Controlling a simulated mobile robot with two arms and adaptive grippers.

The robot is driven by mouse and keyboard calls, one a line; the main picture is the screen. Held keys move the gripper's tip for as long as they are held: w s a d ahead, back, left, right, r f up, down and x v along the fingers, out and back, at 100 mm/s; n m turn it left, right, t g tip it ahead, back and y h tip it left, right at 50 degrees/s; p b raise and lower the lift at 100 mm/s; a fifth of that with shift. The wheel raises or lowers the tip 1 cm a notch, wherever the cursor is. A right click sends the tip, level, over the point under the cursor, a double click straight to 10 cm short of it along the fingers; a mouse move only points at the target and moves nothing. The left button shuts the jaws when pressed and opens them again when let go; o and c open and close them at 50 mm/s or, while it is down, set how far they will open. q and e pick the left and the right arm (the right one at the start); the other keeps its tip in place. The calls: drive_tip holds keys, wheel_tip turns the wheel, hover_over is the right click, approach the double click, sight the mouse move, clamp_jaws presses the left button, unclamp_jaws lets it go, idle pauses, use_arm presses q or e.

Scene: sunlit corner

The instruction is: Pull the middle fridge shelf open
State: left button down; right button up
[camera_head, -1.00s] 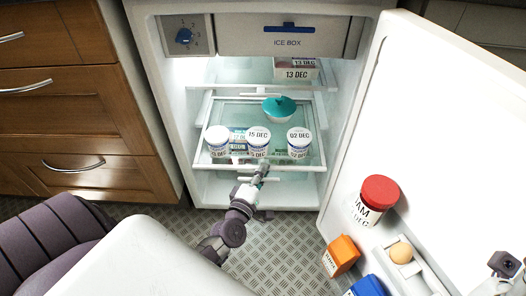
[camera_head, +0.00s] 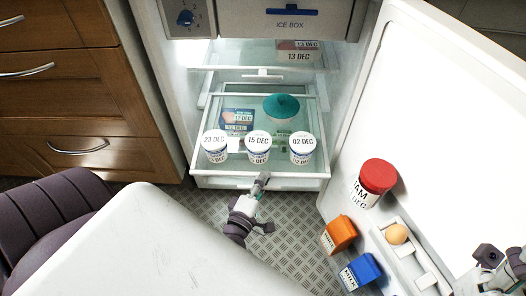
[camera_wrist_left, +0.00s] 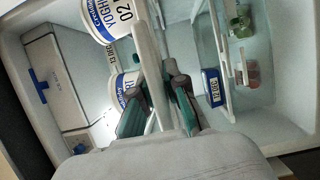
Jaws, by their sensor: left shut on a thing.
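The middle fridge shelf (camera_head: 215,181) is a glass shelf with a white front rim, slid out toward me past the other shelves. It carries three white pots (camera_head: 258,147) along the front, a teal-lidded bowl (camera_head: 281,108) and a blue packet (camera_head: 237,120). My left gripper (camera_head: 262,180) is shut on the middle of the front rim. In the left wrist view its fingers (camera_wrist_left: 160,100) sit on either side of the rim (camera_wrist_left: 146,50). Part of my right gripper (camera_head: 492,262) shows at the right edge; its jaws are unclear.
The fridge door (camera_head: 450,130) stands open at the right, with a red-lidded jam jar (camera_head: 378,176), an orange carton (camera_head: 338,234), a blue milk carton (camera_head: 360,271) and an egg (camera_head: 396,234). The ice box (camera_head: 285,20) is above. Wooden drawers (camera_head: 65,90) are at the left.

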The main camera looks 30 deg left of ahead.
use_arm(q)
drive_tip(key=c, duration=1.6)
unclamp_jaws()
drive_tip(key=shift+s+d+f, duration=0.15)
drive_tip(key=shift+s, duration=0.05)
drive_tip(key=o, duration=0.4)
drive_tip(key=shift+c, duration=0.2)
drive_tip(key=s+d, duration=0.1)
drive_tip(key=s, duration=1.1)
drive_tip(key=shift+d, duration=0.4)
